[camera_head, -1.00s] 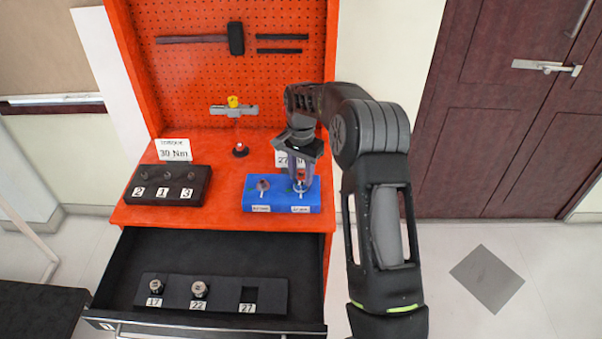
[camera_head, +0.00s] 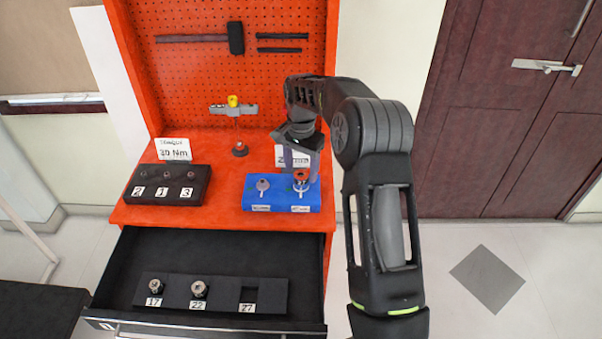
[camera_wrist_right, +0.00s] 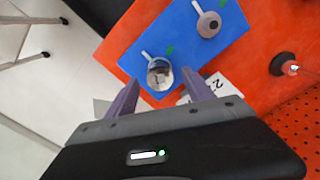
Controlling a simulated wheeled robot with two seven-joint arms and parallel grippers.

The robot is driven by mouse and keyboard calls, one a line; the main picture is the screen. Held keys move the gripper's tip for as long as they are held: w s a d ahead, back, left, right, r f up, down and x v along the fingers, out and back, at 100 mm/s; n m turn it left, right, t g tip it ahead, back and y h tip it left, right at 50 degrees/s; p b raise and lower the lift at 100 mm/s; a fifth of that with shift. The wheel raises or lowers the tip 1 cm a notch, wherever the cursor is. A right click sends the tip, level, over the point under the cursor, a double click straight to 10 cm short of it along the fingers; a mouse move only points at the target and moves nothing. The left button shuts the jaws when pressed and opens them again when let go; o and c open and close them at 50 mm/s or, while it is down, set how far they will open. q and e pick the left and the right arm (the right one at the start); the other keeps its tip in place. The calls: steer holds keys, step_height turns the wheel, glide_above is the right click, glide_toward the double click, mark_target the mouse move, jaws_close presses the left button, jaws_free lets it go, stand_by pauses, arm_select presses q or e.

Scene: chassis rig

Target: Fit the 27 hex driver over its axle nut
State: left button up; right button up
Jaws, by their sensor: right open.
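The 27 hex driver (camera_head: 301,176), a short metal cylinder with a reddish top in the head view, stands on the right-hand station of the blue block (camera_head: 258,206). It also shows in the right wrist view (camera_wrist_right: 159,76). The axle nut under it is hidden, so I cannot tell how deep the driver sits. My right gripper (camera_head: 301,160) is open just above the driver, with its purple fingers apart on either side. In the wrist view the gripper (camera_wrist_right: 162,93) holds nothing. My left gripper is not in view.
A second post (camera_head: 263,186) stands at the block's left station. A black tray (camera_head: 178,275) in the open drawer holds drivers 17 and 22; its 27 slot is empty. A black numbered block (camera_head: 150,200) and torque sign (camera_head: 174,149) are left. The red pegboard (camera_head: 275,85) rises behind.

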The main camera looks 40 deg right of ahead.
step_height(320, 180, up, 6)
steer(key=shift+b, duration=0.35)
steer(key=shift+f, duration=0.1)
stand_by(0.3)
